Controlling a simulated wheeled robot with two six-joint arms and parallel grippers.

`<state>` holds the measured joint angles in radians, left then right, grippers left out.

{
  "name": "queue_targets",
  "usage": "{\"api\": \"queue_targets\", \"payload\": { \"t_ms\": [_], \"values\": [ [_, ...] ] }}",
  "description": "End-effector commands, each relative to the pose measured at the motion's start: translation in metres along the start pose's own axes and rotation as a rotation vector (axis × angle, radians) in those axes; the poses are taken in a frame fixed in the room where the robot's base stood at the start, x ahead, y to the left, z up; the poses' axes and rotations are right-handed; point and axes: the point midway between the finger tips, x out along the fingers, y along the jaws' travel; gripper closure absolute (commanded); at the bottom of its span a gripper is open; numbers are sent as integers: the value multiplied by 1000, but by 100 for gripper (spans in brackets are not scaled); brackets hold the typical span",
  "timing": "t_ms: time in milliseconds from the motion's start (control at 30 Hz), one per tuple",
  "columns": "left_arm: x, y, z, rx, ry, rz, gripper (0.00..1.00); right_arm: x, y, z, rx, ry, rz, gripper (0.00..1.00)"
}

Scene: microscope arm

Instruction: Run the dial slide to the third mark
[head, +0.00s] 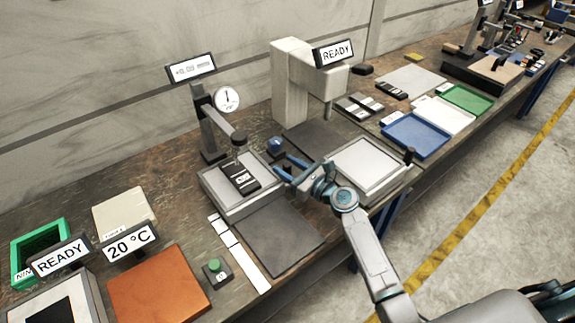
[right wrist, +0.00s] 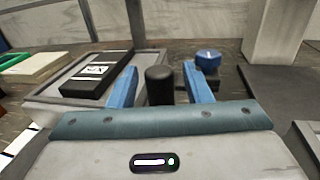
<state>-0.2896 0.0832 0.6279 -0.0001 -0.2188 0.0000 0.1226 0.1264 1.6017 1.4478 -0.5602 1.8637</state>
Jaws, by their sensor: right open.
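The dial gauge (head: 228,98) hangs on a dark stand above a grey slide stage (head: 210,190). A black block with white markings (head: 240,178) lies on the stage; it also shows in the right wrist view (right wrist: 97,72). A black knob (right wrist: 160,88) stands upright beside the stage's right side. My right gripper (head: 284,166) is open, with its blue fingers on either side of the knob in the right wrist view (right wrist: 159,72); I see gaps and no clear contact. I cannot make out the slide's marks. My left gripper is not in view.
A blue-topped knob (head: 277,145) stands just behind the right gripper. A grey framed tray (head: 365,165) with a black post is to the right, and a dark mat (head: 265,240) lies in front. A large pale instrument (head: 290,85) stands behind.

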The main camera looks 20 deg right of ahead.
Motion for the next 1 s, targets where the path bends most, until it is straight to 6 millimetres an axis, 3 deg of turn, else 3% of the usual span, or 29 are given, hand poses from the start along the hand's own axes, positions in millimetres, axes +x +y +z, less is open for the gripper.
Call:
{"api": "queue_targets", "payload": {
  "t_ms": [300,533,733,1000],
  "values": [
    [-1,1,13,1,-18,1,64,3,0,0,-1,-1,1,57],
    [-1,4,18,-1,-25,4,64,2,0,0,-1,-1,1,100],
    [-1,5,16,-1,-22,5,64,9,-1,0,0,-2,0,100],
    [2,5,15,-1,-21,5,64,51,-9,0,2,-3,1,100]
  ]
}}
